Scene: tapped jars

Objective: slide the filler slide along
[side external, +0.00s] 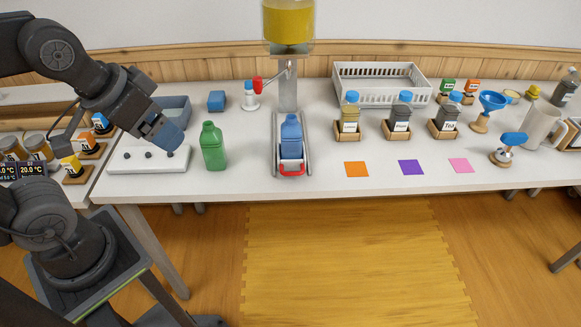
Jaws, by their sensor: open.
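The filler slide (292,170) is a small carriage with a red handle at the front end of a short pair of metal rails (308,135). A blue bottle (291,132) stands upright on it.
A green bottle (213,147) stands between my gripper and the rails. A white-and-red bottle (250,96) and a blue block (216,100) are behind. Several holders with bottles (397,115) and coloured squares (411,167) are on the right. Table space before the squares is clear.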

